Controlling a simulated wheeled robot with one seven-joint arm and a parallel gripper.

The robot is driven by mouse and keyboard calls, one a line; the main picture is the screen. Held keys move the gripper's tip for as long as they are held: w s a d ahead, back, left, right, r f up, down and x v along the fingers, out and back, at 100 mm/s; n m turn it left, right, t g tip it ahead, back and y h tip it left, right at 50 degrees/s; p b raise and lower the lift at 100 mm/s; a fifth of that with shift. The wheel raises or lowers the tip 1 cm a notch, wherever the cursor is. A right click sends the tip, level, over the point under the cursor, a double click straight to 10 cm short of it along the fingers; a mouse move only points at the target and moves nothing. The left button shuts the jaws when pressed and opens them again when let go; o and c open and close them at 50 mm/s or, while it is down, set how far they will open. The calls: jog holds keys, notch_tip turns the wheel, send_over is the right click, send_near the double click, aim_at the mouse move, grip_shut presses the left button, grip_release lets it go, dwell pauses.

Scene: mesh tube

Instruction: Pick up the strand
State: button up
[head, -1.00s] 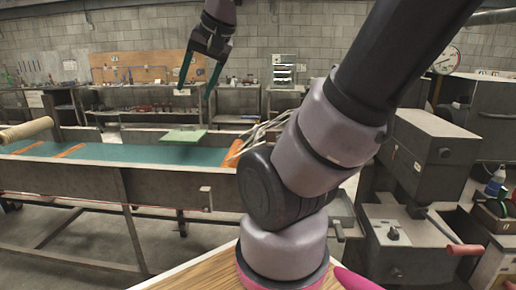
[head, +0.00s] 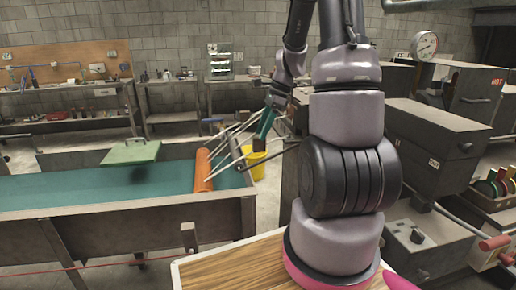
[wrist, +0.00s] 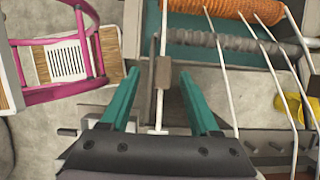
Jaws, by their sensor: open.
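Several thin white strands (head: 222,155) fan out over the end of a trough, past an orange roller (head: 203,171) and a grey roller (head: 237,153). In the wrist view, one pale strand (wrist: 163,30) runs down between the teal fingers of my gripper (wrist: 159,76), with a small brown piece (wrist: 163,74) on or behind it. Other strands (wrist: 222,75) lie to the right of the fingers. My gripper (head: 264,128) is open, at the strands' outer end in the head view. I cannot tell its depth from the strand or whether they touch.
The trough (head: 110,215) with a green bed stands left of my arm, a green plate (head: 131,152) above it. A yellow bucket (head: 254,166) stands beyond its end. Dark machines (head: 430,140) stand on the right. A pink-framed object (wrist: 75,50) is at upper left in the wrist view.

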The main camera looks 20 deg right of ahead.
aim_at(258, 138)
jog(key=x, duration=0.9)
jog(key=shift+w+d, duration=0.2)
jog(key=shift+d, duration=0.15)
grip_shut()
